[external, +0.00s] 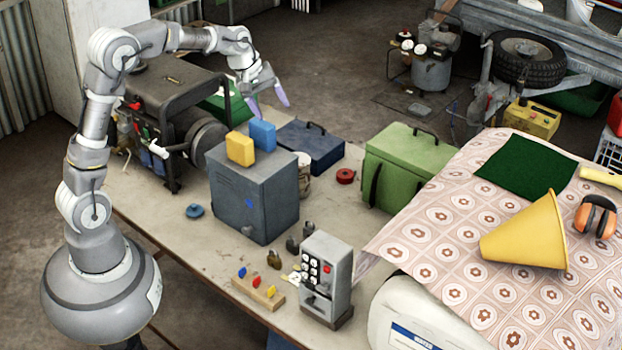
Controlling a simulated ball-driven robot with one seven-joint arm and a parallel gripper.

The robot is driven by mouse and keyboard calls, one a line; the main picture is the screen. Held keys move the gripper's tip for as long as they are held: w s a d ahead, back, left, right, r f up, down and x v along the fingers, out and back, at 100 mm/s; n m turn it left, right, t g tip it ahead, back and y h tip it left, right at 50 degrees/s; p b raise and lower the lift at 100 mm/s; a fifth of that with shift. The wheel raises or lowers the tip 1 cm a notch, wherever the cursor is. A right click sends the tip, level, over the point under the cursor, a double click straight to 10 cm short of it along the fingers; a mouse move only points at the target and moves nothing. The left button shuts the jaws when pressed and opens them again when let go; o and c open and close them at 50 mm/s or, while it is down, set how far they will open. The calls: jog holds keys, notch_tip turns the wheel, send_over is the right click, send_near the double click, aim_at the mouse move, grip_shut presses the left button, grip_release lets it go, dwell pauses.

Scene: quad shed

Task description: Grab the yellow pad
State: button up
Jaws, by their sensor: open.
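The yellow pad (240,149) is a small upright block on top of a grey-blue metal box (268,200) on the workbench. A blue pad (262,134) of similar shape stands just behind and to its right, on the same box. My gripper (268,104) is above and behind the two pads, a little to the right of the yellow one. Its purple-tipped fingers are apart and hold nothing. The far side of the yellow pad is hidden from this view.
A dark generator (172,105) stands left of the box. A dark blue case (312,146) and a green toolbox (405,165) stand behind and to the right. A grey control box (325,275) and a wooden block with coloured knobs (258,289) are in front.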

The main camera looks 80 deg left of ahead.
aim_at(232, 135)
jog(key=s+a+f+n+h+p, duration=0.1)
jog(key=s+a+f+n, duration=0.1)
jog(key=s+f+n, duration=0.1)
jog(key=s+a+f+n+g+h+p, duration=0.1)
jog(key=s+a+f+n, duration=0.1)
jog(key=s+f, duration=0.1)
jog(key=s+a+f+n+h+p, duration=0.1)
jog(key=s+a+f+n, duration=0.2)
jog(key=s+f, duration=0.1)
jog(key=shift+s+f+n+g, duration=0.1)
jog(key=shift+s+n+g, duration=0.2)
jog(key=shift+s, duration=0.45)
jog(key=shift+f, duration=0.4)
jog(key=x, duration=0.2)
jog(key=w+x, duration=0.1)
jog(key=x, duration=0.4)
jog(key=shift+w+d+r+b, duration=0.15)
jog(key=shift+w+d+b, duration=0.1)
jog(key=shift+b, duration=0.1)
jog(key=c, duration=1)
